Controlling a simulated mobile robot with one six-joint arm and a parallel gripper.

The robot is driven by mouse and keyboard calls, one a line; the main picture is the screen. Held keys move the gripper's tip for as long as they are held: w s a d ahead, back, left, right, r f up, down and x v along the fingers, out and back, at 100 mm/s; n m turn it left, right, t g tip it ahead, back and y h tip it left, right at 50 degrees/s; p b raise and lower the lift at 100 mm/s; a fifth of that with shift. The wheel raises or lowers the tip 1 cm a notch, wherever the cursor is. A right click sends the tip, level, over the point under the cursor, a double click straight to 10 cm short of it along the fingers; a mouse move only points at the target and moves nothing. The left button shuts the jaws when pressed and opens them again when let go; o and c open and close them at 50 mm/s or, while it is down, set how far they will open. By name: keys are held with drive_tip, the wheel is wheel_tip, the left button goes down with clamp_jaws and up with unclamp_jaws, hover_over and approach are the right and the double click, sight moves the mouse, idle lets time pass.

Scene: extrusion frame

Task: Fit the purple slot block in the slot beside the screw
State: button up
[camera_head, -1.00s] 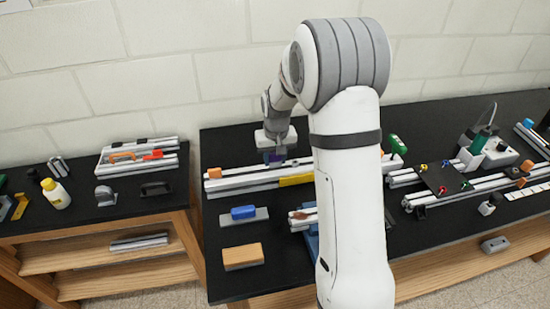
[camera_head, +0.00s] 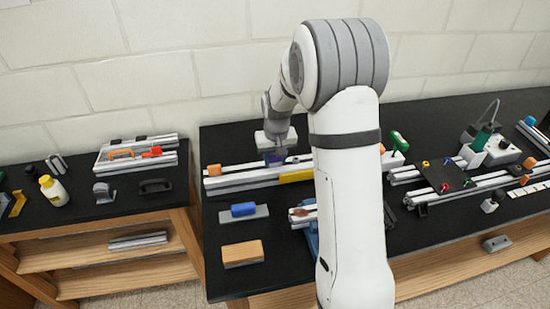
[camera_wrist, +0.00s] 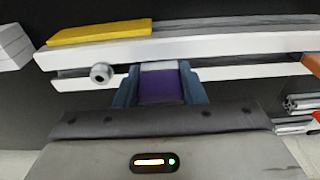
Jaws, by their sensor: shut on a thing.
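The purple slot block (camera_wrist: 161,86) is between the two blue-grey fingers of my gripper (camera_wrist: 160,90) in the wrist view. My gripper is shut on it, at the edge of a light aluminium extrusion rail (camera_wrist: 230,72). The screw (camera_wrist: 102,73), a round grey head, sits on the rail to the left of the block, apart from it. In the head view the block (camera_head: 275,157) shows as a small purple patch under my gripper, above the rail (camera_head: 240,178). I cannot tell whether the block is inside the slot.
A yellow strip (camera_wrist: 100,32) lies along the rail's other side. An orange block (camera_head: 214,170) sits at the rail's left end in the head view. A blue block (camera_head: 243,210) and an orange-tan block (camera_head: 242,253) lie in front on the black bench.

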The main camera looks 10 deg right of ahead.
drive_tip(key=o, duration=1.1)
drive_tip(key=shift+o, duration=0.2)
wheel_tip(320, 180, up, 8)
drive_tip(key=b, duration=0.1)
drive_tip(key=shift+s+f, duration=0.15)
drive_tip(key=shift+s, duration=0.3)
